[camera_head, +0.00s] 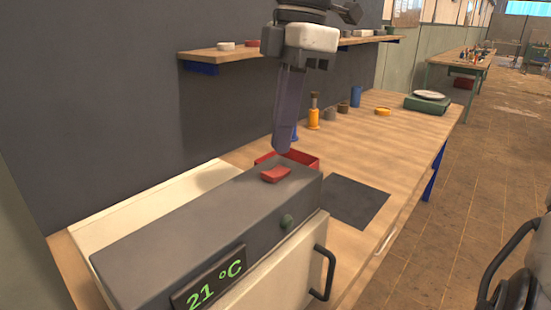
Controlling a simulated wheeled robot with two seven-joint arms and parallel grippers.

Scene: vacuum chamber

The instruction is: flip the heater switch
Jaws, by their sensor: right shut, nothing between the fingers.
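The heater is a box with a dark grey top (195,222) and a pale front. Its red switch (276,174) sits on top near the far right end. A green display (214,285) on its front reads 21 °C. My right gripper (281,150) points down from above, its fingers shut and empty. Its fingertips appear just above the switch in the picture; I cannot tell whether they touch anything. My left gripper is not in view.
The heater stands on a wooden bench (345,165). A red tray (308,162) is behind it and a dark mat (352,200) is to its right. A wall shelf (215,53) is behind my gripper. A black handle (322,273) sticks out from the front.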

